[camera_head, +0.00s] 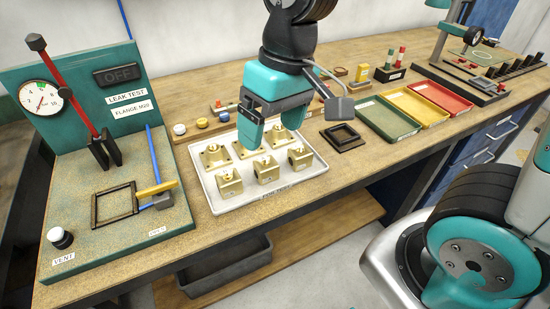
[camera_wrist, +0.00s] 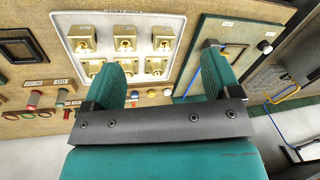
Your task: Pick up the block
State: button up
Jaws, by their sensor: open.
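Three brass blocks with round bores stand in the front row of a white tray (camera_head: 222,206): a left block (camera_head: 229,182), a middle block (camera_head: 266,170) and a right block (camera_head: 300,157). Behind them are three flatter brass flange pieces, including the left one (camera_head: 213,156). My gripper (camera_head: 272,138) is open and empty over the tray's back row, hiding part of it. In the wrist view, the gripper (camera_wrist: 161,65) has its teal fingers apart, with the blocks, such as the middle block (camera_wrist: 124,38), beyond them. No contact with any piece is visible.
A leak test stand (camera_head: 70,220) with a gauge and red lever is left of the tray. A black square frame (camera_head: 342,137) and green (camera_head: 385,122), yellow (camera_head: 416,104) and red (camera_head: 444,97) trays are to the right. Small parts sit on a wooden rack behind.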

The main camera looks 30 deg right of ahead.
aim_at(266, 168)
jog(key=w+d+f+m+h+p, duration=0.1)
jog(key=w+d+f+m+h, duration=0.2)
jog(key=w, duration=0.6)
jog(key=shift+m+y, duration=0.4)
notch_tip(266, 168, down, 11)
jog(key=shift+a+f+p, duration=0.15)
jog(key=shift+p, duration=0.3)
jog(key=shift+w+f+p, duration=0.15)
jog(key=shift+f+p, duration=0.45)
jog(key=shift+f, duration=2.35)
jog(key=c, duration=1.4)
jog(key=shift+r, duration=0.1)
